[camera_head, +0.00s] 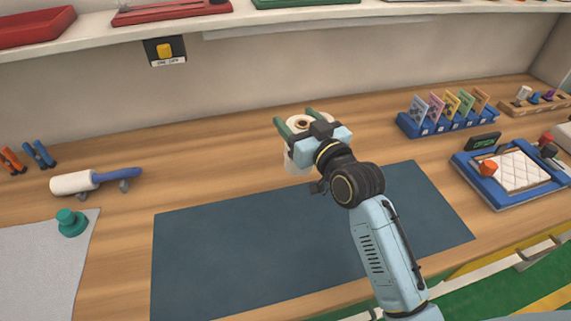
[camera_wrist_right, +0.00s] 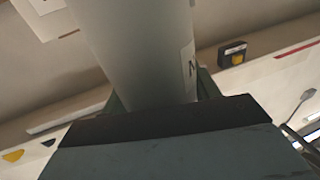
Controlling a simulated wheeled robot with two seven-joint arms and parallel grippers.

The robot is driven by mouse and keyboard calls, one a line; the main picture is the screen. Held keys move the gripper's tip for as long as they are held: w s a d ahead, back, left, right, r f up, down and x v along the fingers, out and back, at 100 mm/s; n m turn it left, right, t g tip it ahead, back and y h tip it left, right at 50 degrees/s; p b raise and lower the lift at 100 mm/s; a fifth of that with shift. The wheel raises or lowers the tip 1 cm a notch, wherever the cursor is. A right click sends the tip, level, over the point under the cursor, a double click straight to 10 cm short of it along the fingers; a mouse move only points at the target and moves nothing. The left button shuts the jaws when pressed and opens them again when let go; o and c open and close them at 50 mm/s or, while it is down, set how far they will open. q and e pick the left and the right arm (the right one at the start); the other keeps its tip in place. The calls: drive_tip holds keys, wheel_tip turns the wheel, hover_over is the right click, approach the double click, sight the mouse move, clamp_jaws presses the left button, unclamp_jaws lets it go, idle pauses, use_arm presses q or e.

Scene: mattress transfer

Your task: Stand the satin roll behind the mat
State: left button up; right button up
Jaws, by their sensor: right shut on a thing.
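The satin roll (camera_head: 298,163) is a pale, whitish cylinder with a dark hole in its top end. It stands upright just behind the back edge of the dark blue-grey mat (camera_head: 260,250). My right gripper (camera_head: 294,118) is shut around it, a green finger on each side near its top. In the right wrist view the roll (camera_wrist_right: 140,50) fills the middle, with a small label at its right. I cannot tell whether its lower end touches the table. My left gripper is not in view.
A white roller with a blue handle (camera_head: 95,181) rests at the left, near a teal knob (camera_head: 71,222) on a grey sheet (camera_head: 45,270). A blue card rack (camera_head: 455,122) and a blue-framed tray (camera_head: 490,188) stand at the right. Table behind the mat is mostly clear.

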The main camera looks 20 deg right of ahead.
drive_tip(key=w+r+n+g+y+b, duration=0.1)
drive_tip(key=w+r+n+y+b, duration=0.1)
drive_tip(key=w, duration=0.4)
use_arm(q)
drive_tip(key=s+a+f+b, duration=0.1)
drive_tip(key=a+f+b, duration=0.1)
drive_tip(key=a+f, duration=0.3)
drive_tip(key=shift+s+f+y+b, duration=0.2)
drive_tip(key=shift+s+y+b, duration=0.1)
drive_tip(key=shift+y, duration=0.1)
use_arm(e)
wheel_tip(320, 180, down, 9)
drive_tip(key=a, duration=0.1)
drive_tip(key=shift+w+y, duration=0.35)
drive_tip(key=shift+y, duration=0.05)
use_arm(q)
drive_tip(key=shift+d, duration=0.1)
use_arm(e)
drive_tip(key=shift+f, duration=0.1)
drive_tip(key=shift+f, duration=0.2)
drive_tip(key=o, duration=1.3)
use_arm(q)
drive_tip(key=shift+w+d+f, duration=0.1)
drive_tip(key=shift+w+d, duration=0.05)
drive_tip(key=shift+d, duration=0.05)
